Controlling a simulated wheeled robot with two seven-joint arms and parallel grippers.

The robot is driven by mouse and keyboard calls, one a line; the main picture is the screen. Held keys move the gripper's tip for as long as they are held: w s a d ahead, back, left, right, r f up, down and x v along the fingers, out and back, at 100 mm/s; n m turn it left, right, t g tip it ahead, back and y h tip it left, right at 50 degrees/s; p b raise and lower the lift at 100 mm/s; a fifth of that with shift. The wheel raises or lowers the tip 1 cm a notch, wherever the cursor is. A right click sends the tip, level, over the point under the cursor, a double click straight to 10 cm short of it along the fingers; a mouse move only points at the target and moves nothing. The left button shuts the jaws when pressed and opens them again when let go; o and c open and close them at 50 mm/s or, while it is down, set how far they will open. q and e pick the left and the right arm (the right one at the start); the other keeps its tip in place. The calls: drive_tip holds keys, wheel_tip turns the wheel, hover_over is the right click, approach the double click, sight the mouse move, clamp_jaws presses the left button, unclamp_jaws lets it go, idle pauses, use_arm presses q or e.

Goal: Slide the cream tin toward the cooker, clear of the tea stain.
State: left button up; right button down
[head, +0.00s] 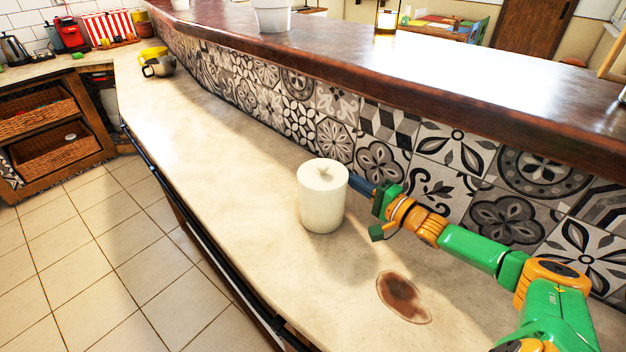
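The cream tin (322,200), a lidded cylinder with a small knob, stands upright on the pale worktop. The brown tea stain (404,298) lies nearer to me and to the right of the tin, with bare worktop between them. My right gripper (362,187) is at the tin's right side, its dark fingers pointing left and their tips close to or partly behind the tin. I cannot tell whether they touch it, or how far apart the fingers are. My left gripper is out of view. I cannot make out a cooker.
A patterned tile wall (440,185) and a raised wooden ledge (400,75) bound the worktop behind the tin. A dark rail (205,238) runs along the front edge.

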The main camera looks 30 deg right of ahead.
wheel_tip(320, 180, up, 13)
drive_tip(key=p, duration=1.1)
drive_tip(key=s+a+p, duration=0.1)
drive_tip(key=p, duration=0.1)
drive_tip(key=a+p, duration=0.2)
drive_tip(key=s+a+p, duration=0.1)
drive_tip(key=shift+s+a+f+p, duration=0.1)
drive_tip(key=shift+s+a+p, duration=0.1)
drive_tip(key=shift+s+p, duration=0.2)
drive_tip(key=s+a+f, duration=0.1)
drive_tip(key=s+a, duration=0.8)
drive_tip(key=a, duration=0.4)
drive_tip(key=shift+a+f, duration=0.2)
drive_tip(key=shift+f, duration=0.15)
